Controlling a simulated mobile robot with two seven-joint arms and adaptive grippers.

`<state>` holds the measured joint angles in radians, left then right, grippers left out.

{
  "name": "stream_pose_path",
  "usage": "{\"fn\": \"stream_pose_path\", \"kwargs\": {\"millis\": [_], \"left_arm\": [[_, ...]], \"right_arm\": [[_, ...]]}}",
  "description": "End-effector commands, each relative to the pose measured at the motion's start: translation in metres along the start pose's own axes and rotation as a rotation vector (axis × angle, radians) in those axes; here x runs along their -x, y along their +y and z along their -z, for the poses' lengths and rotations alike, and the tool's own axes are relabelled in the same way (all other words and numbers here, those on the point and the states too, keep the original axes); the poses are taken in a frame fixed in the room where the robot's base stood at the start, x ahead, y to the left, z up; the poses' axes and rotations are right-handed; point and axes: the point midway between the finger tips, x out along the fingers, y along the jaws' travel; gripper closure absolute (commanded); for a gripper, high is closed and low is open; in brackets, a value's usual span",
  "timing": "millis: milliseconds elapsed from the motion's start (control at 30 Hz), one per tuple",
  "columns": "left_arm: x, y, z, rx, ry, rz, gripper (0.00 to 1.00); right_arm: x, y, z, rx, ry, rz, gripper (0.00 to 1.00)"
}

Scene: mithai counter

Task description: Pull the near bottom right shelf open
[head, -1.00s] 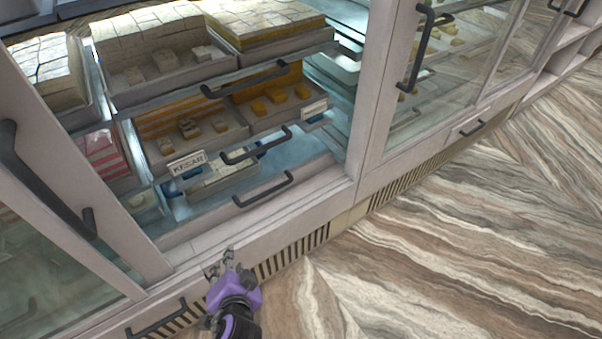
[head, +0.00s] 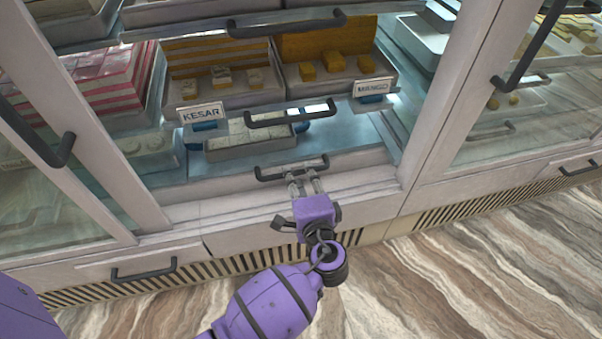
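The display counter has a bottom shelf whose pale front (head: 350,171) carries a dark bar handle (head: 265,175). This shelf looks pushed in, below the sweet trays.
Above are a middle shelf handle (head: 290,113) and a top shelf handle (head: 287,23). KESAR (head: 201,112) and MANGO (head: 373,87) labels front the sweets. Glass doors with dark handles flank the opening. A lower drawer handle (head: 143,269) is at left. The marble floor (head: 480,270) is clear.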

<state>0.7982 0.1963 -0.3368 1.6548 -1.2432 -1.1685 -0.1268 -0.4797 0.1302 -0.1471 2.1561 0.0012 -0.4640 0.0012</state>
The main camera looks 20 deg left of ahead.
Motion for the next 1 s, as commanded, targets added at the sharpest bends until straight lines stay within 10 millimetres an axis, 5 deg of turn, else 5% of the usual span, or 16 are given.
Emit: {"fn": "stream_pose_path", "kwargs": {"millis": [200, 533, 767, 1000], "left_arm": [[-0.026, 0.002, 0.000, -0.001, 0.001, -0.001, 0.69], [-0.030, 0.000, 0.000, 0.001, 0.002, -0.002, 0.69], [-0.030, 0.000, 0.000, 0.001, 0.002, -0.002, 0.98], [-0.030, 0.001, 0.000, 0.001, 0.002, -0.002, 1.00]], "right_arm": [[-0.008, 0.000, -0.003, 0.008, -0.006, 0.003, 0.60], [-0.008, 0.000, -0.003, 0.008, -0.007, 0.003, 0.60], [-0.008, 0.000, -0.003, 0.008, -0.007, 0.004, 0.60], [-0.008, 0.000, -0.003, 0.008, -0.006, 0.004, 0.60]]}}
